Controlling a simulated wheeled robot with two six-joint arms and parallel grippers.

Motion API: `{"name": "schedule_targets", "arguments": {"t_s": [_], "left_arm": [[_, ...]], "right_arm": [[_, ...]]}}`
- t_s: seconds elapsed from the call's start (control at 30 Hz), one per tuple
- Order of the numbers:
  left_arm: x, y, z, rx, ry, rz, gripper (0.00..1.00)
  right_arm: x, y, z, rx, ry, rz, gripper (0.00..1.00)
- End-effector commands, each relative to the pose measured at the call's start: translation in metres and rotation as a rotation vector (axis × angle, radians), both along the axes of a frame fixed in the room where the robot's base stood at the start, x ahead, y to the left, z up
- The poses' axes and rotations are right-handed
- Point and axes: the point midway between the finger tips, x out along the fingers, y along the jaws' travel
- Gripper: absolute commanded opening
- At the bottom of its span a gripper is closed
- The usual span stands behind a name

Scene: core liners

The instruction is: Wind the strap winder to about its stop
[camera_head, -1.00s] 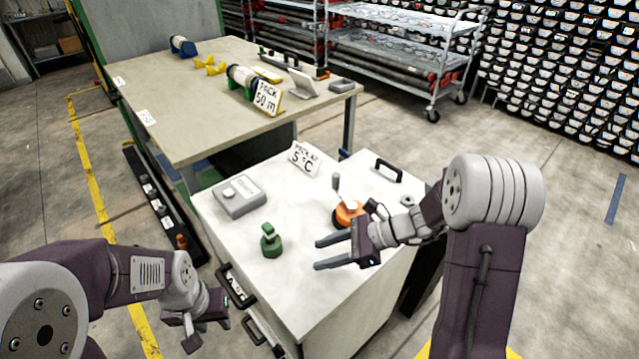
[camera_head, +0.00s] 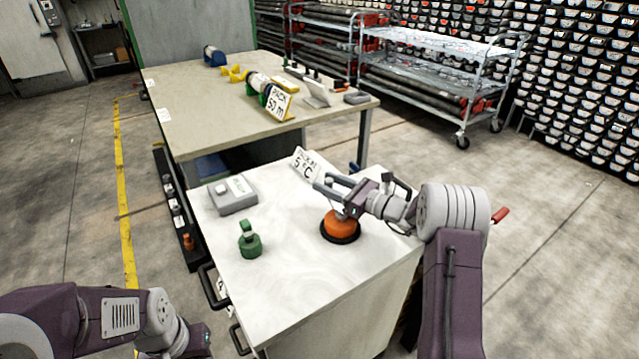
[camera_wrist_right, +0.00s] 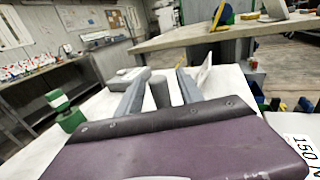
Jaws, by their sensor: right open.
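The strap winder (camera_head: 341,229) is an orange round body on a dark base, on the white cabinet top. My right gripper (camera_head: 328,186) is above it, at the height of its crank, and hides much of the crank. In the right wrist view, a grey upright knob (camera_wrist_right: 160,93), which looks like the crank's handle, stands between the two open fingers of my right gripper (camera_wrist_right: 161,88). I cannot tell whether the fingers touch it. My left gripper (camera_head: 190,340) is low at the bottom edge, away from the winder, and its fingers do not show clearly.
On the white cabinet top (camera_head: 290,280) stand a green knobbed piece (camera_head: 249,240), a grey box (camera_head: 232,194) and a sign reading 5 °C (camera_head: 305,164). A beige table (camera_head: 200,130) is behind, with a metal cart (camera_head: 430,50) further right. The front cabinet top is clear.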

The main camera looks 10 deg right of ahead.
Motion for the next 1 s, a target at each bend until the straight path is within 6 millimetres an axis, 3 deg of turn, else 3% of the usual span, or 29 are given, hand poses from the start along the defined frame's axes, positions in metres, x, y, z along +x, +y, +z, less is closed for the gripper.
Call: {"name": "schedule_targets", "arguments": {"t_s": [0.2,0.47,0.63,1.0], "left_arm": [[0.0,0.0,-0.005,0.0,0.0,0.0,0.36],[0.0,0.0,-0.005,0.0,0.0,0.0,0.36],[0.0,0.0,-0.005,0.0,0.0,0.0,0.36],[0.0,0.0,-0.005,0.0,0.0,0.0,0.36]], "right_arm": [[0.019,0.018,-0.001,0.0,0.0,0.002,0.44],[0.021,0.019,0.0,0.0,0.001,0.001,0.44],[0.021,0.019,0.0,0.0,0.001,0.001,0.0],[0.021,0.019,0.0,-0.001,0.001,0.001,0.0]]}}
